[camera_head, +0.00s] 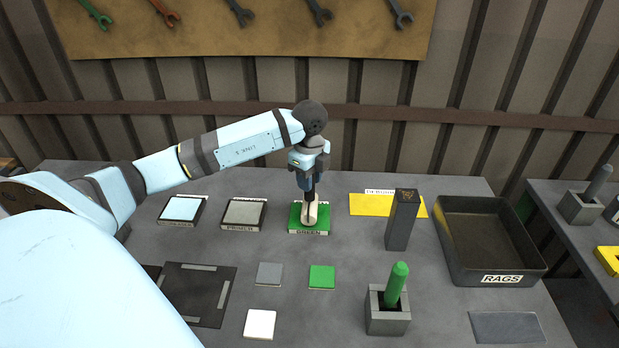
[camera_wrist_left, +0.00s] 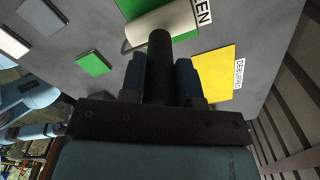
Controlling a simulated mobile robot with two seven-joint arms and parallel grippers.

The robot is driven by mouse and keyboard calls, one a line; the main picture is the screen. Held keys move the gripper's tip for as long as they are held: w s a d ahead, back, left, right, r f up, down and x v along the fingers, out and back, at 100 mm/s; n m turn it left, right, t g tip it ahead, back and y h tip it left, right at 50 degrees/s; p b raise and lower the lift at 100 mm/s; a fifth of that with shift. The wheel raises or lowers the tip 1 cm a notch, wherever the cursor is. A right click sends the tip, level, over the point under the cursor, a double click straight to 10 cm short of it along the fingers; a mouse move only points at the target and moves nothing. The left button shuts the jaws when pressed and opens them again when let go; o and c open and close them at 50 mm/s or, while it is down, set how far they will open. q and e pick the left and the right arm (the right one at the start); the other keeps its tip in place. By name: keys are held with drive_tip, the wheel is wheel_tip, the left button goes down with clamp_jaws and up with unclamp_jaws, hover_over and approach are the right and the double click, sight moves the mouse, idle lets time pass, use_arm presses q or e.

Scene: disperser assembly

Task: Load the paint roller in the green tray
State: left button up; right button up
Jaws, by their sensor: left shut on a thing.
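The green tray (camera_head: 322,217) lies at the back middle of the table, with a label on its front edge. The paint roller (camera_head: 309,213), with a pale cover, is at the green tray, its head over the green surface. My left gripper (camera_head: 308,186) is shut on the roller's dark handle, directly above the tray. In the left wrist view the dark handle (camera_wrist_left: 159,65) stands between the fingers, and the pale roller head (camera_wrist_left: 163,24) lies across the green tray (camera_wrist_left: 142,8). I cannot tell how firmly the roller touches the tray. My right gripper is not in view.
Left of the green tray are a primer tray (camera_head: 243,214) and a light blue tray (camera_head: 181,209). To the right stand a dark upright block (camera_head: 402,220) and the rags bin (camera_head: 489,279). In front are a green-handled tool in a holder (camera_head: 388,313) and small coloured tiles (camera_head: 322,277).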

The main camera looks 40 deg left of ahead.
use_arm(q)
drive_tip(key=shift+f, duration=0.35)
idle(1.1)
drive_tip(key=shift+r+p, duration=2.4)
drive_tip(key=shift+r, duration=1.1)
drive_tip(key=shift+d, duration=0.1)
